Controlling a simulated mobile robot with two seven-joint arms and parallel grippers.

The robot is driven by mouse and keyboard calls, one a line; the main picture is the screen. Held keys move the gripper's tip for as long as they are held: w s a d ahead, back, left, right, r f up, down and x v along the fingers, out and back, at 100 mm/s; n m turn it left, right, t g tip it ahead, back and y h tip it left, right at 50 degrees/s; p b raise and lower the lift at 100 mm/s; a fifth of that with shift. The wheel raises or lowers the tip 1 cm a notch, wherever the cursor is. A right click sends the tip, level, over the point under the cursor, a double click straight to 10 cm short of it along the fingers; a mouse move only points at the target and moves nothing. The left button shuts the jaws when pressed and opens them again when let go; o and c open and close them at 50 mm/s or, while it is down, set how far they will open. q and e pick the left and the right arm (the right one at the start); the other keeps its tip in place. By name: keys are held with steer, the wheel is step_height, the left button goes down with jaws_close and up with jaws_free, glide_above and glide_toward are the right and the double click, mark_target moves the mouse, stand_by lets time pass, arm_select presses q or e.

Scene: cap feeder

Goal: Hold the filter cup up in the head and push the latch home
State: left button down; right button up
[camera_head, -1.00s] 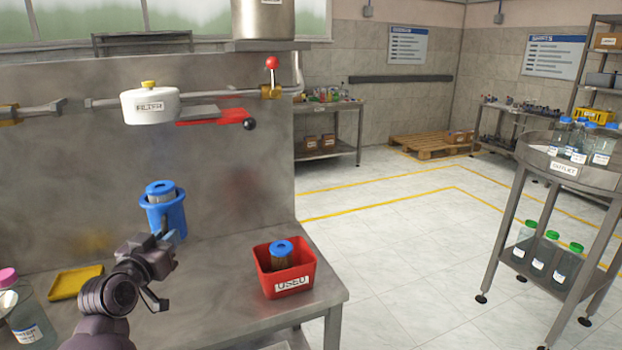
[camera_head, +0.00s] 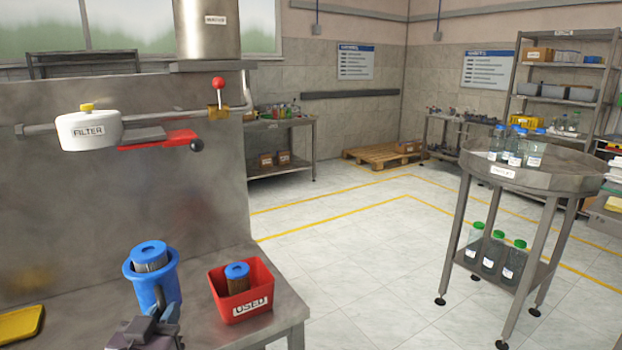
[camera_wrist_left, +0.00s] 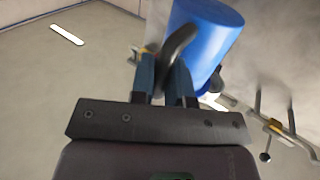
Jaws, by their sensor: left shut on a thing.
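The blue filter cup (camera_head: 152,289) stands upright with a blue-capped filter cartridge (camera_head: 150,257) in its mouth. My left gripper (camera_head: 163,317), at the bottom of the head view, is shut on the cup's handle. In the left wrist view the dark curved handle (camera_wrist_left: 179,48) lies between the fingers, beside the blue cup (camera_wrist_left: 207,38). The white filter head (camera_head: 88,132), with a yellow knob on top, is on the pipe above and left of the cup. The latch, a red lever (camera_head: 155,140) with a black ball end, sticks out to the head's right. My right gripper is not in view.
A red bin (camera_head: 262,293) marked USED, holding a blue-capped filter (camera_head: 237,279), is close right of the cup. A red-handled valve (camera_head: 218,95) is on the pipe. A yellow tray (camera_head: 22,323) lies at left. A round bottle stand (camera_head: 545,172) is at right across clear floor.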

arm_select(q)
steer(key=s+d+f, duration=0.4)
steer(key=s+f, duration=0.2)
stand_by(0.3)
